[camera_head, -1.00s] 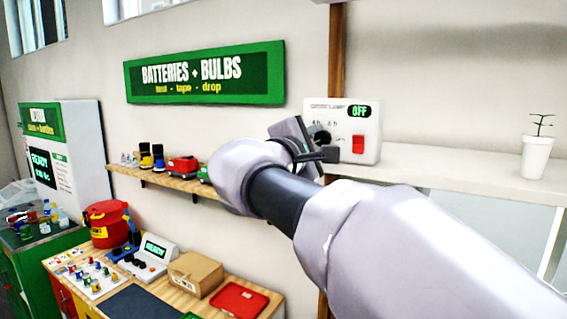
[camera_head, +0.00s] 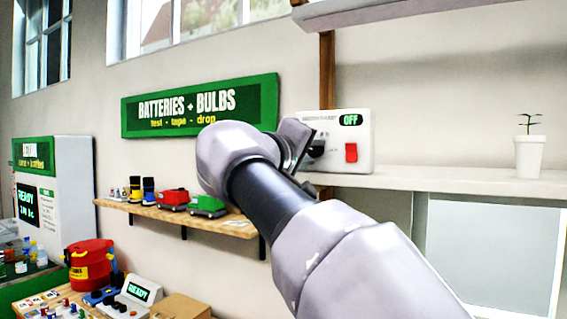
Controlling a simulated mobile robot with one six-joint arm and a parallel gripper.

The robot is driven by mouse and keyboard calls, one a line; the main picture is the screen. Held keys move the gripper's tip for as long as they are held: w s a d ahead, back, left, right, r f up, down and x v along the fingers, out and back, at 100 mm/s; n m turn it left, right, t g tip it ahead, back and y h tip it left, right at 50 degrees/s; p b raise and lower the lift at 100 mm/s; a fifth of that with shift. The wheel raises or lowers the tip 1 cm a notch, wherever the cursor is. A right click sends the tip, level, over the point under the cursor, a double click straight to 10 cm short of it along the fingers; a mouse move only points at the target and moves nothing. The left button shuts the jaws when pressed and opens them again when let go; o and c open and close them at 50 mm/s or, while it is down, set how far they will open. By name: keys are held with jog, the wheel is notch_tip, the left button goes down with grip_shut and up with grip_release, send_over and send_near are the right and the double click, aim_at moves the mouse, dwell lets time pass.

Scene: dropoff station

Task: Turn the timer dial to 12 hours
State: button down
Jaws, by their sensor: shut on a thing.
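A potted plant (camera_head: 529,155) stands further right on the white shelf (camera_head: 440,182). A wooden shelf (camera_head: 150,211) at left holds batteries and toy vehicles. Below it are a red bucket (camera_head: 90,264) and a READY tester (camera_head: 140,292). An upper shelf (camera_head: 400,10) overhangs the box.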

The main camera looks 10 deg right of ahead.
jog(key=m+b, duration=0.2)
jog(key=m, duration=0.1)
jog(key=shift+f+m, duration=0.1)
jog(key=shift+m, duration=0.3)
jog(key=m+b, duration=0.1)
jog(key=m, duration=0.2)
jog(key=shift+m, duration=0.4)
jog(key=m+b, duration=0.1)
jog(key=m, duration=0.5)
jog(key=shift+r+b, duration=0.2)
jog(key=shift+b, duration=0.1)
jog(key=shift+m, duration=0.4)
jog(key=c, duration=1.1)
grip_release()
jog(key=shift+o, duration=0.2)
